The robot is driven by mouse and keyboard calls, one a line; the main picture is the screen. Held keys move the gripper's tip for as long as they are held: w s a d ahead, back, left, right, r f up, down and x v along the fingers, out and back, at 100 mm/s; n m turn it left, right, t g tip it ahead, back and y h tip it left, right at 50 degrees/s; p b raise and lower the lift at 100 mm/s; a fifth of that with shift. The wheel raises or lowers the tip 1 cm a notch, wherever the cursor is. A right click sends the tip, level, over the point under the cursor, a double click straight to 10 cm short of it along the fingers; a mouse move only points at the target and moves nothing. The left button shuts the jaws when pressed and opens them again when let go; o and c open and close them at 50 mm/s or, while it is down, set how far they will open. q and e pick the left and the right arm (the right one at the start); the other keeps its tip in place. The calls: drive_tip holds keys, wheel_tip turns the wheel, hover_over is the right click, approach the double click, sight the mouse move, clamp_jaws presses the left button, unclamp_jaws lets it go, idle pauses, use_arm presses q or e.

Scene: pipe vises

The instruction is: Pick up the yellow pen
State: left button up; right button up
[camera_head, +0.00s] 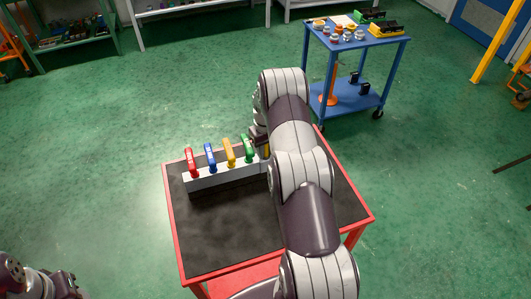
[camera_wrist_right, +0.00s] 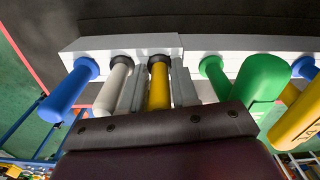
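The yellow pen (camera_wrist_right: 158,86) stands in a white rack (camera_wrist_right: 90,45) in the right wrist view, between a white pen (camera_wrist_right: 114,84) and the green handle. My right gripper (camera_wrist_right: 158,90) has its grey fingers on both sides of the yellow pen, with no clear gap. In the head view my right arm reaches over the table and hides most of this rack and pen; a bit of yellow (camera_head: 265,150) shows beside the gripper. At the lower left of the head view part of my left arm shows, but its gripper does not.
A blue pen (camera_wrist_right: 68,90) stands at the rack's left end. A white block (camera_head: 222,175) holds red, blue, yellow and green handles (camera_head: 248,150) close beside my right gripper. The black table top (camera_head: 230,235) is clear in front. A blue cart (camera_head: 345,95) stands behind.

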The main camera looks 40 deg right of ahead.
drive_tip(key=shift+s, duration=0.1)
clamp_jaws()
drive_tip(key=shift+r, duration=0.4)
wheel_tip(320, 180, up, 9)
drive_tip(key=shift+f+b, duration=0.15)
drive_tip(key=shift+b, duration=1)
drive_tip(key=shift+r, duration=0.3)
